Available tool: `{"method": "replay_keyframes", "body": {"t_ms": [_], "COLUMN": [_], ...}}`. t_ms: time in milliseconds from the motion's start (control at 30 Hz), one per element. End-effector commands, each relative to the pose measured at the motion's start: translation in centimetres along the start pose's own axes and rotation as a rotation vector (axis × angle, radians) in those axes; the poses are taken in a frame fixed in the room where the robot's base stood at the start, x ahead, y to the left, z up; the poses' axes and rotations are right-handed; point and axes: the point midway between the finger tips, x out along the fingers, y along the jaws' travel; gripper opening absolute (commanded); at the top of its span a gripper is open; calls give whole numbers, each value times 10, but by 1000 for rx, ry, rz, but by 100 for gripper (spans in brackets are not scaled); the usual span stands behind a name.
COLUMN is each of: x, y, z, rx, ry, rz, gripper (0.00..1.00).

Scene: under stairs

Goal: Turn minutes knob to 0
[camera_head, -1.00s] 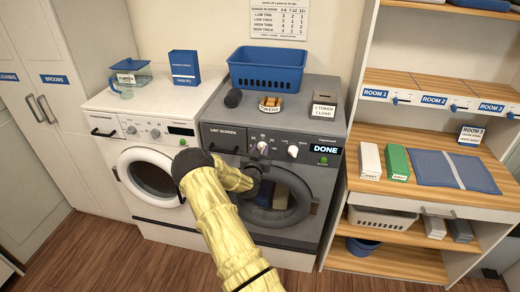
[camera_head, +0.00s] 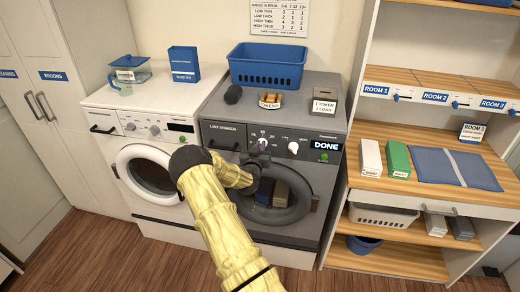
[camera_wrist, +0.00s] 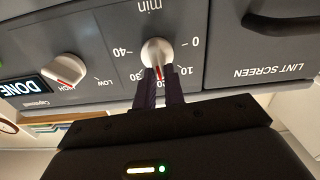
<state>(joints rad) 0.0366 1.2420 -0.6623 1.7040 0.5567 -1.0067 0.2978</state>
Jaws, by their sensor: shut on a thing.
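In the head view the knob (camera_head: 262,143) is partly covered by my gripper. The dark grey dryer (camera_head: 330,133) stands beside the white washer, and its display reads DONE.
A second white knob (camera_wrist: 64,69), marked LOW and HIGH, sits beside the minutes knob. The lint screen handle (camera_wrist: 283,23) is on the other side. A blue basket (camera_head: 267,66), a token dish (camera_head: 270,101) and a token box (camera_head: 325,102) stand on the dryer.

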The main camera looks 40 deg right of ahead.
Motion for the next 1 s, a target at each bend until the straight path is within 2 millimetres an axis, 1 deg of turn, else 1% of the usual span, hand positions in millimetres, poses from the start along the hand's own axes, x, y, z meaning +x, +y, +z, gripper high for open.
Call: {"method": "replay_keyframes", "body": {"t_ms": [33, 267, 1000], "x": [0, 0, 0], "y": [-1, -4, -14], "z": [3, 5, 10], "rx": [-22, -187, -887], "ry": [2, 3, 3], "rz": [-1, -1, -2], "gripper": [0, 0, 0]}}
